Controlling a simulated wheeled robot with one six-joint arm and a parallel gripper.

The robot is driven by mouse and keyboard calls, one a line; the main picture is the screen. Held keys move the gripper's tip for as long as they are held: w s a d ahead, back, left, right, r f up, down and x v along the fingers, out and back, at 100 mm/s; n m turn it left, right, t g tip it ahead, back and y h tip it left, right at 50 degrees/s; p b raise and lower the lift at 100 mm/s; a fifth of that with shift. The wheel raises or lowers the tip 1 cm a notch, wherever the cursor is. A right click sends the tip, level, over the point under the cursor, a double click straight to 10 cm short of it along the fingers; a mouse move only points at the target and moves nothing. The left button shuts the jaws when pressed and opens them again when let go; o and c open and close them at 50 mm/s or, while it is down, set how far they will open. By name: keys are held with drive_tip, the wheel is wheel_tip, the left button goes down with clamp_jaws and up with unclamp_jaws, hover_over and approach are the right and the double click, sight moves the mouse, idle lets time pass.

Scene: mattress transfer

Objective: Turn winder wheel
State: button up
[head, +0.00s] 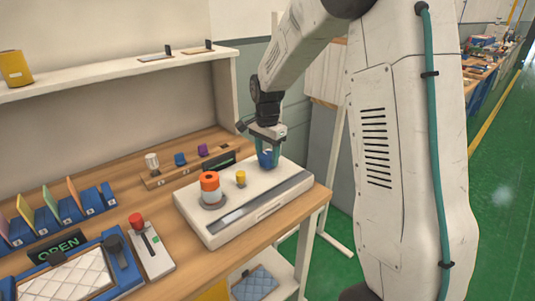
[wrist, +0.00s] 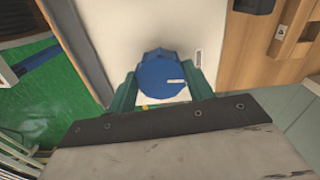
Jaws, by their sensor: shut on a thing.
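A blue round knob, which looks like the winder wheel (head: 265,160), stands at the far right end of a white machine (head: 212,228) on the wooden bench. In the wrist view the wheel (wrist: 165,80) shows its flat round blue top with a small pale mark right of its middle. My gripper (head: 268,152) points down over it from above. In the wrist view the teal fingers of my gripper (wrist: 163,88) are shut on the wheel, one on each side. The lower part of the wheel is hidden by the fingers.
On the same machine stand an orange-and-white spool (head: 210,188) and a small yellow knob (head: 241,178). Behind is a wooden rack (head: 187,174) with small coloured pieces. A panel with a red button (head: 137,220) and a quilted pad (head: 66,281) lie left. Green floor lies right.

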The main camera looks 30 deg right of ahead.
sight(267, 155)
drive_tip(key=m, duration=0.5)
drive_tip(key=shift+w+r, duration=0.1)
drive_tip(key=shift+w, duration=0.1)
drive_tip(key=shift+m, duration=2.5)
drive_tip(key=o, duration=1)
drive_tip(key=shift+c, duration=0.2)
wheel_tip(267, 155, up, 8)
drive_tip(key=shift+f, duration=0.1)
